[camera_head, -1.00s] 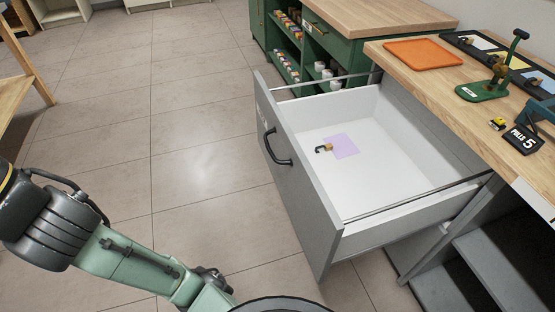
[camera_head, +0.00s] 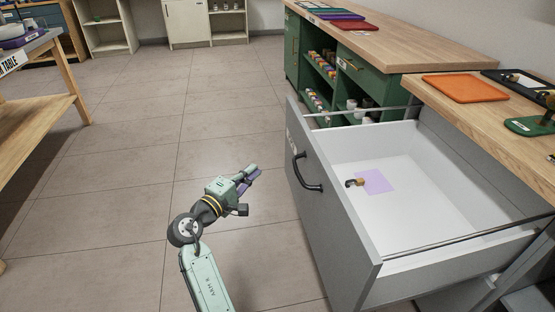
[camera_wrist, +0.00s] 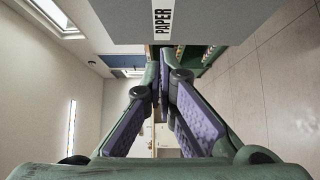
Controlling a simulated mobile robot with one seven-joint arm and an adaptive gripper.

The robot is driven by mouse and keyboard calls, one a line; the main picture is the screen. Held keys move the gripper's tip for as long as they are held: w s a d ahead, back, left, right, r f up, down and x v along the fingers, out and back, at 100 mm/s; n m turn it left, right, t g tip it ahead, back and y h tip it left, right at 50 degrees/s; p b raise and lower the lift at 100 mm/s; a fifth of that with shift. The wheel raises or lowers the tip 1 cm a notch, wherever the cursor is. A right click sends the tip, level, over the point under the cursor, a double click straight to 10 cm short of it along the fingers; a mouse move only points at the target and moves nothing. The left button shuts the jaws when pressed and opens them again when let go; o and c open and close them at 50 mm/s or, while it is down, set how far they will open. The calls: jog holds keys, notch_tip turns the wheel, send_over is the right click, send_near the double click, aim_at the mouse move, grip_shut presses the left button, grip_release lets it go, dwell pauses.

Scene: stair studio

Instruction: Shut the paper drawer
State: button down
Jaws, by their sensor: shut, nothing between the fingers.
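The paper drawer (camera_head: 335,215) is pulled far out of the wooden-topped counter. It has a grey front with a dark bar handle (camera_head: 307,172) and a white inside. In the wrist view its grey front (camera_wrist: 200,18) carries the label PAPER at the top. A lilac square sheet (camera_head: 376,181) and a small dark hook-shaped item with a tan part (camera_head: 355,182) lie in the drawer. My gripper (camera_head: 251,172) is shut and empty, left of the drawer front and apart from it. In the wrist view the purple-padded fingers (camera_wrist: 163,85) come together.
An orange tray (camera_head: 464,88) and a green stand (camera_head: 530,125) are on the counter (camera_head: 500,105). A green shelf unit (camera_head: 345,68) stands behind the drawer. A wooden table (camera_head: 40,105) is at left. The tiled floor between is clear.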

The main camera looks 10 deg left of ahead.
jog(key=p, duration=0.2)
send_near(293, 144)
jog(key=w+a, duration=0.1)
jog(key=w, duration=0.2)
jog(key=shift+w+d+r+p, duration=0.1)
jog(key=shift+w+d+p, duration=0.15)
jog(key=shift+d, duration=0.5)
jog(key=shift+w+d+p, duration=0.1)
jog(key=shift+w+d, duration=0.3)
jog(key=shift+d, duration=0.3)
